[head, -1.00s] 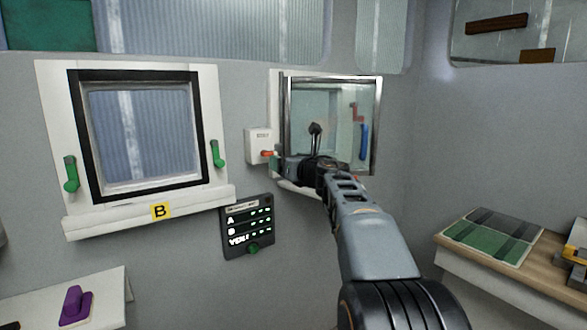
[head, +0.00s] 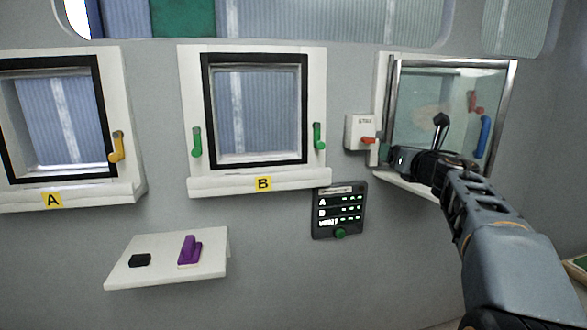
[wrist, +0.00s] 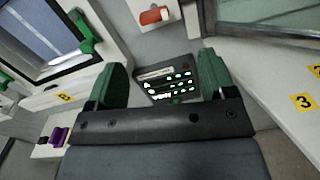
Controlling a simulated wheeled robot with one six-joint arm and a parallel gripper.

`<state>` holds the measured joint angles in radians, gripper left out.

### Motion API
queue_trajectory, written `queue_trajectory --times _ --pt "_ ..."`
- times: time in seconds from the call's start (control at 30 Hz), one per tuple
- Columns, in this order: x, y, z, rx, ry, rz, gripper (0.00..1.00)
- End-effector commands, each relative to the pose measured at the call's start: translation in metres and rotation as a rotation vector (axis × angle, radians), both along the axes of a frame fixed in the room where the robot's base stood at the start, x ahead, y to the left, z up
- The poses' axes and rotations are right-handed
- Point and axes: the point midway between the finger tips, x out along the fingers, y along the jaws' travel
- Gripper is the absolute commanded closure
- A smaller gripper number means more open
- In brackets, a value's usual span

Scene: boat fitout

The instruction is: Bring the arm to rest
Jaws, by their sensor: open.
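My gripper (wrist: 164,84) is open, its two green fingertips spread wide with nothing held between them in the wrist view. In the head view my gripper (head: 396,158) is at the end of my arm, in front of the lower left of the glazed frame (head: 440,105). The dark panel with lit rows (wrist: 168,82) shows beyond the gap between the fingertips; it also shows in the head view (head: 340,212). My arm reaches up from the lower right of the head view.
Window A (head: 52,120) and window B (head: 258,110) are on the wall to the left. A white box with a red lever (head: 360,132) is beside the glazed frame. A small shelf (head: 125,275) holds a black block (head: 140,260) and a purple piece (head: 189,250).

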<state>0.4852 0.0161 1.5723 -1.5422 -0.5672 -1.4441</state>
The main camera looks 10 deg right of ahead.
Motion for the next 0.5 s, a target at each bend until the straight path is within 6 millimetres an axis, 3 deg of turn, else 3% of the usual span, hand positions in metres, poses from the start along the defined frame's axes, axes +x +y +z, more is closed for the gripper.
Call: queue_trajectory --times 0.07,0.13,0.2,0.27,0.37,0.4,0.5 --pt "0.001 -0.017 -0.002 0.176 -0.006 -0.092 0.23" --pt "-0.001 -0.043 -0.022 0.469 -0.008 -0.237 0.23" --pt "-0.015 -0.066 -0.048 0.838 -0.029 -0.423 0.23" --pt "-0.035 -0.072 -0.066 1.173 -0.051 -0.587 0.23" --pt "-0.079 -0.053 -0.103 1.692 -0.084 -0.888 0.23" --pt "-0.100 -0.036 -0.118 1.874 -0.090 -1.020 0.23" --pt "-0.153 0.015 -0.147 2.208 -0.081 -1.348 0.23"
